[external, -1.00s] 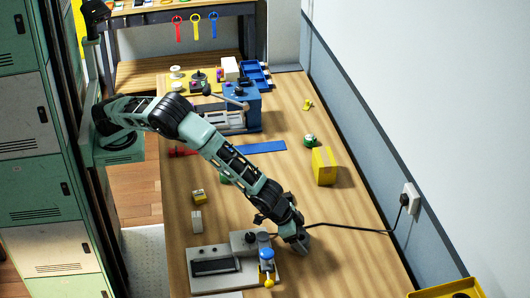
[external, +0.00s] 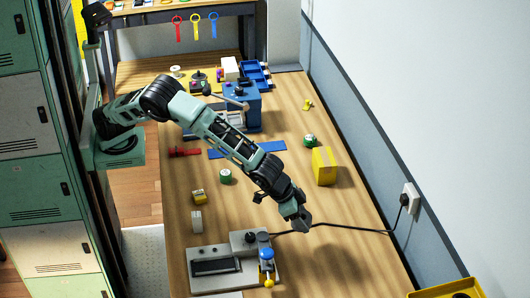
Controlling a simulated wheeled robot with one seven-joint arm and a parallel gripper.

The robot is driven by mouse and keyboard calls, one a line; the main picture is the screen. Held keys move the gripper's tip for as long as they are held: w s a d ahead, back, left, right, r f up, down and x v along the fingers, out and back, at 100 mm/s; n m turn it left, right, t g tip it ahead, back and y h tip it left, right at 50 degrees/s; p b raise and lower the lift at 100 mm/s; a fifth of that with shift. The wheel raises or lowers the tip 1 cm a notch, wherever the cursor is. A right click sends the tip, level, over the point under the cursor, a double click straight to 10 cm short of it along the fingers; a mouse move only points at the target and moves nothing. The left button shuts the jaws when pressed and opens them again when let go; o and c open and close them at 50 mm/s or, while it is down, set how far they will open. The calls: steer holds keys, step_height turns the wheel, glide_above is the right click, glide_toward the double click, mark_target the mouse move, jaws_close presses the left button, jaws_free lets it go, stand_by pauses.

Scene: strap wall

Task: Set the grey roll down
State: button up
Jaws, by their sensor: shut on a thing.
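My gripper (external: 301,222) is at the end of my arm, over the table right of the grey device. It is shut on the grey roll, of which little can be told apart from the dark and grey fingers at this size. The gripper points down and appears to be above the tabletop; the exact gap is hard to judge.
A grey device (external: 212,267) with a blue and yellow lever (external: 267,262) stands at front. A black cable (external: 350,228) runs to the wall socket (external: 411,197). The table (external: 345,262) is clear at front right.

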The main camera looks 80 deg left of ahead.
steer(key=shift+r, duration=0.4)
steer(key=shift+w+a+r, duration=0.1)
steer(key=shift+a+r, duration=0.05)
steer(key=a+n+g+y+p, duration=0.6)
steer(key=a+n, duration=1.2)
steer(key=a, duration=2.2)
steer(key=shift+t+y, duration=0.5)
steer(key=shift+t, duration=0.2)
step_height(320, 180, down, 5)
steer(key=shift+f+p, duration=0.1)
steer(key=shift+p, duration=0.4)
steer(key=shift+d+f+p, duration=0.1)
steer(key=shift+f+p, duration=0.25)
steer(key=shift+f, duration=2.05)
steer(key=o, duration=1)
